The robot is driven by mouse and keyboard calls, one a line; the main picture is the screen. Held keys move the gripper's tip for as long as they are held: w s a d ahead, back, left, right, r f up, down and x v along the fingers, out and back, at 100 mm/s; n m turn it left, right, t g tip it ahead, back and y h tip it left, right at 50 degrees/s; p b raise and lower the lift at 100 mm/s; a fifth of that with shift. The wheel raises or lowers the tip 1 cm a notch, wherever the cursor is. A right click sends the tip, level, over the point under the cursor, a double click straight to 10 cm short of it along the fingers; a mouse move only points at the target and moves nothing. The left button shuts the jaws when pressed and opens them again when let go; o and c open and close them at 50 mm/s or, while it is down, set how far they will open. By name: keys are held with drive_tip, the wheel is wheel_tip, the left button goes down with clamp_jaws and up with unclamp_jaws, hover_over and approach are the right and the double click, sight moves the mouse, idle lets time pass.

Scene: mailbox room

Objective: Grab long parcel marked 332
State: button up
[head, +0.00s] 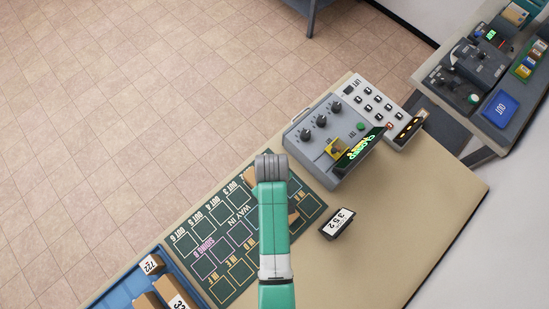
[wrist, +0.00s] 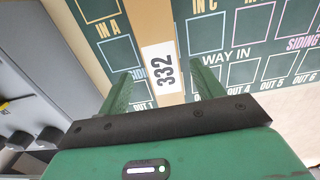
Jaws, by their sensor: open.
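The long brown parcel marked 332 (wrist: 151,22) lies across the dark green marked board in the wrist view. Its white label faces up. My gripper (wrist: 163,88) is open, with one green finger to each side of the labelled part. I cannot tell whether the fingertips touch it. In the head view my arm covers most of the parcel; a brown end (head: 293,217) shows to the right of the arm. The gripper's fingers are hidden there.
The green board (head: 203,237) lies on a tan table (head: 400,215). A grey knob console (head: 318,128) stands close behind. A dark block labelled 352 (head: 338,223) is to the right. A blue tray (head: 122,298) with several parcels is at lower left.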

drive_tip(key=f, duration=0.6)
drive_tip(key=shift+a+f, duration=0.3)
drive_tip(key=shift+c, duration=0.3)
drive_tip(key=c, duration=1.3)
drive_tip(key=shift+o, duration=0.2)
drive_tip(key=shift+r, duration=0.15)
drive_tip(key=shift+r, duration=0.3)
drive_tip(key=r, duration=0.3)
drive_tip(key=shift+s+a, duration=0.15)
drive_tip(key=shift+s, duration=0.15)
drive_tip(key=s+a, duration=0.2)
drive_tip(key=s, duration=0.2)
drive_tip(key=s+a, duration=0.2)
drive_tip(key=s, duration=0.3)
drive_tip(key=s+a+r, duration=0.1)
drive_tip(key=s, duration=0.4)
drive_tip(key=shift+s+a+r, duration=0.1)
drive_tip(key=shift+a, duration=0.3)
